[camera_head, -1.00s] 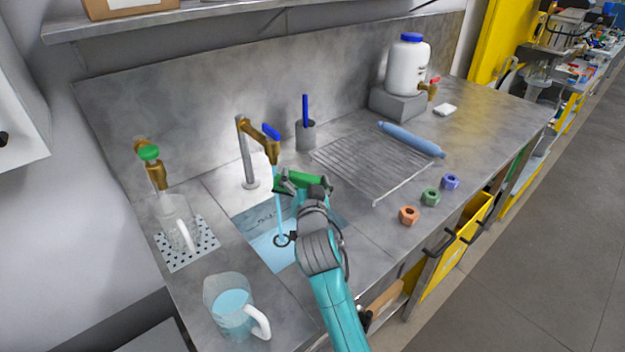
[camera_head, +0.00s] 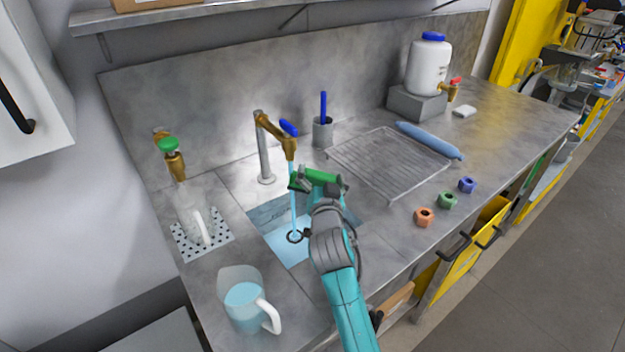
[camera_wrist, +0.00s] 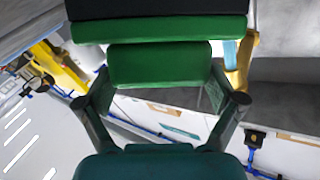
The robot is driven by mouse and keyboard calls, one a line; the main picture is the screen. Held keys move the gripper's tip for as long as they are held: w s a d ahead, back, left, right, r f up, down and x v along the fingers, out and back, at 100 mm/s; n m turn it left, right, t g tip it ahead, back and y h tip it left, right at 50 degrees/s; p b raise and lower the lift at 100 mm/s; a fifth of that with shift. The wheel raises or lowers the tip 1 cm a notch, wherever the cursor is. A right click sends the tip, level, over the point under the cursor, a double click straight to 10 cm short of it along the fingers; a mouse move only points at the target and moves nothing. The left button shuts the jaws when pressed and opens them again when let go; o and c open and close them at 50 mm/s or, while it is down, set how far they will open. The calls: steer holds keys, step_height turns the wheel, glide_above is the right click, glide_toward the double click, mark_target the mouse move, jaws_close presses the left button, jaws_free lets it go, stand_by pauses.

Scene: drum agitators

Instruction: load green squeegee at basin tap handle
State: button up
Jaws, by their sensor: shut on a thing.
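The green squeegee (camera_head: 322,176) is held by my gripper (camera_head: 322,186) over the basin (camera_head: 272,211), close to the falling water stream. In the wrist view the green squeegee (camera_wrist: 160,63) lies across the gripper's fingers, with a dark strip beyond it. My gripper is shut on it. The brass basin tap (camera_head: 275,135) with its blue tap handle (camera_head: 289,128) stands behind and a little left of the squeegee. Water runs from the tap into the basin. In the head view the squeegee is below the handle and apart from it; my gripper hides part of the basin.
A jug of water (camera_head: 243,305) stands at the front left. A green-handled tap (camera_head: 169,145) is over a perforated plate (camera_head: 187,248) at left. A grey cup with a blue tool (camera_head: 323,130), a ribbed drainboard (camera_head: 392,190) and several hex nuts (camera_head: 447,199) are to the right.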

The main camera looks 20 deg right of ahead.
steer(key=s+d, duration=0.3)
steer(key=s, duration=0.3)
steer(key=shift+d, duration=0.3)
stand_by(1.4)
steer(key=s+d+r, duration=0.2)
steer(key=s+r, duration=0.2)
steer(key=shift+d, duration=0.35)
steer(key=shift+s, duration=0.1)
stand_by(0.7)
steer(key=shift+s, duration=0.1)
